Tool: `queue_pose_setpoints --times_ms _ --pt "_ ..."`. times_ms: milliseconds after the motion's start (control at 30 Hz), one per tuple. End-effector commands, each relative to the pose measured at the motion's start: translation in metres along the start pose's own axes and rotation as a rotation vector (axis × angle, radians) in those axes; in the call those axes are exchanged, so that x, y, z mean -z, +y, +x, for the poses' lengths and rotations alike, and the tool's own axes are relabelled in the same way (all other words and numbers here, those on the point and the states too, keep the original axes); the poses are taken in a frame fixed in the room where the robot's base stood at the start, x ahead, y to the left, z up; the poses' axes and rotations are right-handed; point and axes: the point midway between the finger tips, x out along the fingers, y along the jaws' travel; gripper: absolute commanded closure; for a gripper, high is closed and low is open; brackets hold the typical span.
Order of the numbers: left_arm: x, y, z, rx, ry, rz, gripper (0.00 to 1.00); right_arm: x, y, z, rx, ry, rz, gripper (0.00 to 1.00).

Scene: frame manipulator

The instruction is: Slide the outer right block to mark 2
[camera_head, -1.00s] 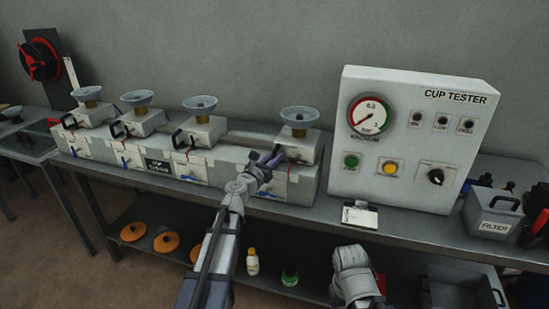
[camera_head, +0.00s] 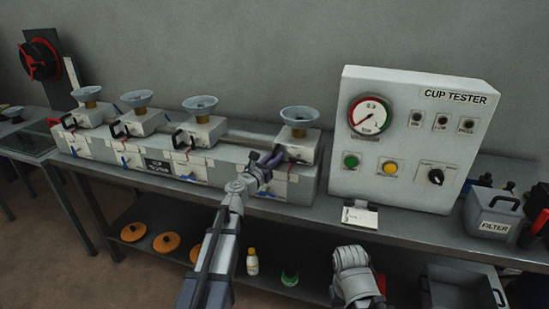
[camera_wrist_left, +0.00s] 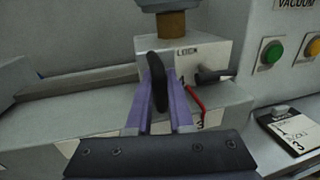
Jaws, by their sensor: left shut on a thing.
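The outer right block (camera_head: 304,149) is a white block with a grey suction cup on a brass-coloured neck, at the right end of the rail unit. It also shows in the left wrist view (camera_wrist_left: 208,60), with a black handle (camera_wrist_left: 157,82) on its front. My left gripper (camera_head: 270,160) is at this handle. In the left wrist view its purple fingers (camera_wrist_left: 160,108) are shut on the handle. A red pointer and a "3" label (camera_wrist_left: 200,124) show just right of the fingers. Mark 2 cannot be made out. Only a pale link of my right arm shows; its gripper does not.
Several similar cup blocks stand left along the rail, the nearest (camera_head: 200,130) with a clear stretch of rail (camera_head: 250,138) between. The cup tester panel (camera_head: 410,140) stands at right, a small card (camera_head: 360,216) before it. A filter box (camera_head: 492,212) is further right.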

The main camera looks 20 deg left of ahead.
Motion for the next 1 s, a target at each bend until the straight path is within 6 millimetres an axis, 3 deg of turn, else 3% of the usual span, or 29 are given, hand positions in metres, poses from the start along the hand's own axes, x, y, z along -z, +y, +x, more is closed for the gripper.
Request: queue_pose_setpoints --times_ms 100,300,433,833,867,1000 --pt "0.000 0.008 -0.001 -0.002 0.000 0.000 1.00 0.000 0.000 0.000 0.000 0.000 0.000 0.50" --pt "0.000 0.055 -0.009 -0.010 0.000 0.000 1.00 0.000 0.000 0.000 0.000 0.000 0.000 0.50" --pt "0.000 0.075 -0.013 -0.007 0.000 0.000 1.00 0.000 0.000 0.000 0.000 0.000 0.000 0.50" --pt "0.000 0.078 -0.016 0.001 0.000 0.000 1.00 0.000 0.000 0.000 0.000 0.000 0.000 0.50" --pt "0.000 0.078 -0.016 0.001 0.000 0.000 0.77 0.000 0.000 0.000 0.000 0.000 0.000 0.50" --pt "0.000 0.078 -0.016 0.001 0.000 0.000 0.61 0.000 0.000 0.000 0.000 0.000 0.000 0.50"
